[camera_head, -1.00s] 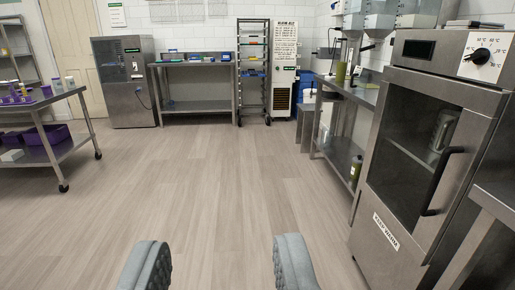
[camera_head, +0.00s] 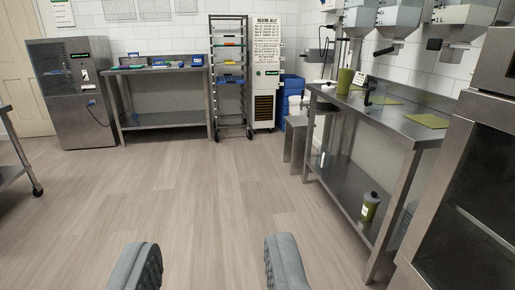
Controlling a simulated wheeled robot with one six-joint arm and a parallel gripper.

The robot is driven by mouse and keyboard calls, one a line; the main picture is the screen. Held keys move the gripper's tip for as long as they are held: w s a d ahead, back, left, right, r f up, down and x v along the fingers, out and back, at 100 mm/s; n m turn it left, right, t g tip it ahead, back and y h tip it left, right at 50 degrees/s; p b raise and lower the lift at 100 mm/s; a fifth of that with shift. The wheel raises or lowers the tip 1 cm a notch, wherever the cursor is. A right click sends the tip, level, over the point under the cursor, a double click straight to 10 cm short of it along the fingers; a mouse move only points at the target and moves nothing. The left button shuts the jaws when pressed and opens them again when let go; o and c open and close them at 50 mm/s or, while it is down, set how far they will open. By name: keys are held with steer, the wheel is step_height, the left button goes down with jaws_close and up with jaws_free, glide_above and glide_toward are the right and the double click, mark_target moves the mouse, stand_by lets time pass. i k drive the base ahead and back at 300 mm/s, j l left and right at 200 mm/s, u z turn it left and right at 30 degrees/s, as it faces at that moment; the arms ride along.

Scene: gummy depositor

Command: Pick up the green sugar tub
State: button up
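My gripper (camera_head: 211,250) is open and empty, its two grey padded fingers wide apart at the bottom of the view, with bare floor between them. The labels are too small to read, so I cannot tell which one is the sugar tub. My gripper is well short of both.
The steel bench (camera_head: 421,134) at right carries green mats (camera_head: 427,121) under wall-mounted hoppers (camera_head: 397,14). A steel oven cabinet (camera_head: 476,190) stands close at right. A tray rack (camera_head: 229,75) and steel table (camera_head: 163,116) stand at the back. The middle floor is clear.

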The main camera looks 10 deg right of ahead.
mark_target(345, 75)
steer(key=i+j+z, duration=0.15)
steer(key=i, duration=1.5)
steer(key=i+l+z, duration=0.1)
steer(key=i, duration=0.4)
steer(key=i+l+z, duration=0.1)
steer(key=i+l, duration=0.2)
steer(key=i, duration=0.2)
steer(key=i+l+z, duration=0.1)
steer(key=i, duration=0.45)
steer(key=i+l, duration=0.35)
steer(key=l+z, duration=0.05)
steer(key=l, duration=0.05)
